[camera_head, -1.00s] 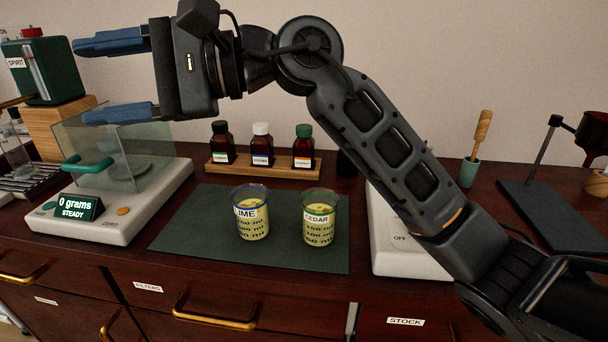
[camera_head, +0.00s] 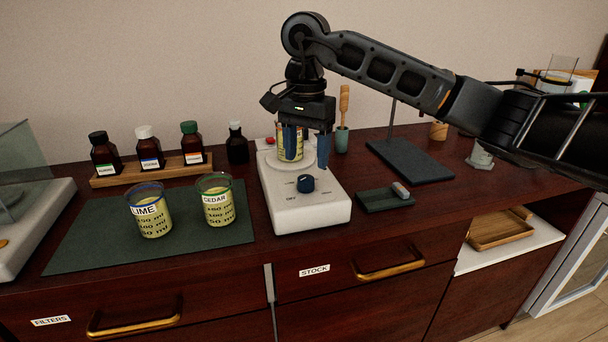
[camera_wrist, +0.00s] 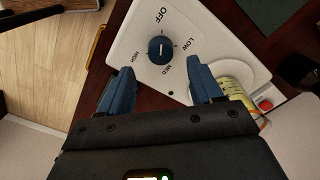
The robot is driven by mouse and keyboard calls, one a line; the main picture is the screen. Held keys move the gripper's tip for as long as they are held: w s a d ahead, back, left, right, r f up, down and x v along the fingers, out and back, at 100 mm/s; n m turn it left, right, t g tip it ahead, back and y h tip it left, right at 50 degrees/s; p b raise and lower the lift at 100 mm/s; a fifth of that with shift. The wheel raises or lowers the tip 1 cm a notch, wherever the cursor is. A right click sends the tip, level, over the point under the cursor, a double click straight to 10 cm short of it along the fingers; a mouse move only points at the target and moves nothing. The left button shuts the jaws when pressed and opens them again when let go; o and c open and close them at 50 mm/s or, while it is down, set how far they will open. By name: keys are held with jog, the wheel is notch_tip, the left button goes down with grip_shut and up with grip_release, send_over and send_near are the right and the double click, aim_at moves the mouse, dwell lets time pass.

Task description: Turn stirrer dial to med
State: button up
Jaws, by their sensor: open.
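The stirrer (camera_head: 322,212) is a white box on the bench with a round plate at its back and a dark blue dial (camera_head: 306,183) on its front top. In the wrist view the dial (camera_wrist: 160,50) has a pale pointer mark and sits among the labels OFF, LOW, MED and HIGH. The mark seems to lie on the OFF side, but I cannot be sure. My gripper (camera_head: 307,158) is open and points down above the stirrer, behind the dial. Its blue fingers, also in the wrist view (camera_wrist: 160,72), are apart and do not touch the dial. A labelled beaker (camera_head: 284,147) stands on the plate, partly hidden by the gripper.
Beakers labelled LIME (camera_head: 151,214) and CEDAR (camera_head: 217,204) stand on a green mat (camera_head: 90,240) to the left. A bottle rack (camera_head: 130,178) is behind them. A small dark tray (camera_head: 375,203) with a grey piece lies right of the stirrer. Space before the dial is free.

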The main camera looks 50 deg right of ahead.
aim_at(306, 178)
jog(key=shift+f, duration=2.7)
jog(key=shift+c, duration=0.3)
jog(key=c, duration=1)
